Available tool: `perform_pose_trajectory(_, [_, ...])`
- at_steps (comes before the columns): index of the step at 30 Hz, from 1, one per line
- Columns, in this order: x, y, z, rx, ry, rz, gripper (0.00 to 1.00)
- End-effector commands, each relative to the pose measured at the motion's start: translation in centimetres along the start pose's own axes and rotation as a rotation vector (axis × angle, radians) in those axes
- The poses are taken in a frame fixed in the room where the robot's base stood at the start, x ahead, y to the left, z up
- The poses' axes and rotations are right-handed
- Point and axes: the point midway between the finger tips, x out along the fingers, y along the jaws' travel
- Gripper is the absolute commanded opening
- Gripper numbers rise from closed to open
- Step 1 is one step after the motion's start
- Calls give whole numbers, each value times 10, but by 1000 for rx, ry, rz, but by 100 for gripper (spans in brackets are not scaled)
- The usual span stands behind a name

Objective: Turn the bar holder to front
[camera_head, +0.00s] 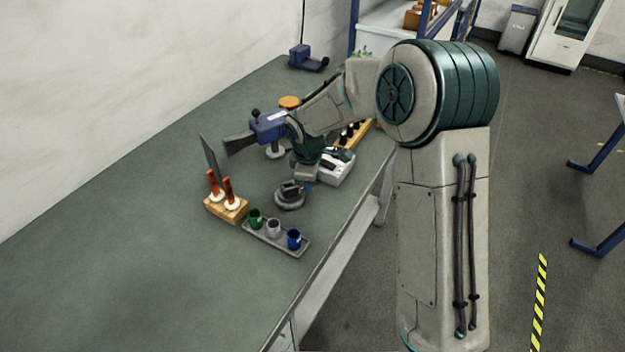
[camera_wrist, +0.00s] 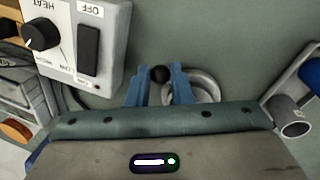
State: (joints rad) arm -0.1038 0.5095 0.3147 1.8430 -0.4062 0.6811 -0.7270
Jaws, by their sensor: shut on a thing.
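The bar holder (camera_head: 290,201) seems to be the round grey piece with a dark upper part, standing on the bench just in front of the hot plate. Its grey ring (camera_wrist: 207,85) shows in the wrist view, partly hidden by a finger. My gripper (camera_wrist: 160,88) points down with its two blue fingers on either side of the black knob (camera_wrist: 160,73). In the head view my gripper (camera_head: 302,187) is low beside the holder's upper part, and the arm comes from behind right. Which way the holder faces is hard to tell.
A hot plate (camera_head: 336,168) with dials stands close behind right. A tray (camera_head: 262,238) of green, grey and blue cups is close in front. A wooden block (camera_head: 236,216) with orange-handled tools stands left. A blue lever device (camera_head: 268,126) is behind. The bench's front left is clear.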

Motion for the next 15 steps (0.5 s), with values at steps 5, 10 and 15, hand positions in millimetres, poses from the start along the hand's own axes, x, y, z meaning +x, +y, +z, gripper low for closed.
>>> perform_pose_trajectory(5, [-2,8,-7,-162,37,-1,0])
perform_pose_trajectory(10, [-1,14,-13,-313,65,-2,0])
perform_pose_trajectory(15, [0,18,-20,-439,91,-1,0])
